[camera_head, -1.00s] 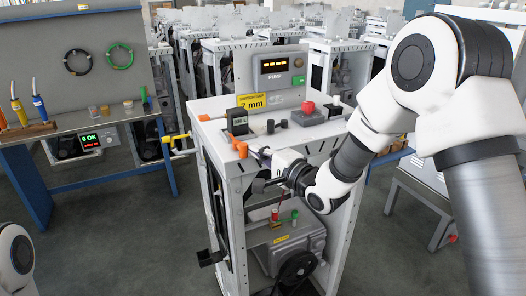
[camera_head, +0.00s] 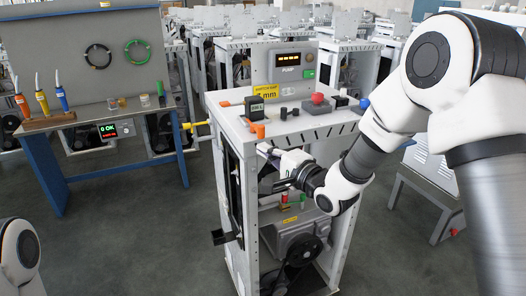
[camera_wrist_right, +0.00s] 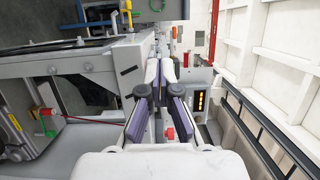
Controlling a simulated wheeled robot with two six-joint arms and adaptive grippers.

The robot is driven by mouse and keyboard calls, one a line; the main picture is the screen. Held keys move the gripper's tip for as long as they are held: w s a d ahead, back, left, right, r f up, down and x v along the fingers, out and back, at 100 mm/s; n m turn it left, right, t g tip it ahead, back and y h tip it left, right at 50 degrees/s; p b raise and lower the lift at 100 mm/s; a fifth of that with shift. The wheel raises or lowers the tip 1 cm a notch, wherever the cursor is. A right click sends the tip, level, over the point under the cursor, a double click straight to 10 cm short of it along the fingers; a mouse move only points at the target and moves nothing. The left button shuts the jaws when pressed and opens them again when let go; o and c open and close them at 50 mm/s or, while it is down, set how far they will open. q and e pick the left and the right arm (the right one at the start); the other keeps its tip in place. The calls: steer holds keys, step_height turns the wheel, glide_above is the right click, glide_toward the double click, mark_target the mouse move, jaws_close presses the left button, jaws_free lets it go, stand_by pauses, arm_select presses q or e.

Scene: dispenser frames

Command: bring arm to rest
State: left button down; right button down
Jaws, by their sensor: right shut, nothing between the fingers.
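My right arm comes in from the right in the head view. Its gripper (camera_head: 270,154) is shut and empty, in front of the grey pump stand, just below the level of its top. I cannot tell whether it touches the stand. In the right wrist view the two purple-and-dark fingers (camera_wrist_right: 161,75) show with their tips together and nothing between them. Of my left arm only a white joint (camera_head: 18,252) shows at the lower left; its gripper is out of view.
The pump stand (camera_head: 330,125) carries a small display (camera_head: 254,108), a red knob (camera_head: 318,99) and a yellow label. Its lower shelf holds a grey motor. A blue-legged bench (camera_head: 80,135) with coloured bottles stands at left. The floor between is clear.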

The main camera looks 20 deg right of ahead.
steer(key=s+f+g+h, duration=0.1)
steer(key=s+f+g, duration=0.25)
steer(key=f, duration=0.75)
steer(key=s+f+g+h, duration=0.15)
steer(key=s+f, duration=0.35)
steer(key=f, duration=0.6)
steer(key=s+f+g+h, duration=0.1)
steer(key=s+f+g, duration=0.3)
steer(key=f, duration=0.7)
steer(key=s+d+f+n+g+h, duration=0.1)
steer(key=s+f+n+g, duration=0.1)
steer(key=s, duration=0.6)
steer(key=s+d+f+n+g+h, duration=0.1)
steer(key=s+d+f+n+g, duration=0.1)
steer(key=s+n, duration=0.4)
steer(key=s+d+f+n+g+h, duration=0.1)
steer(key=s+f+n+g, duration=0.3)
steer(key=s, duration=0.8)
steer(key=shift+s+d+f+n, duration=0.15)
steer(key=shift+f+n, duration=0.45)
steer(key=shift+f, duration=0.35)
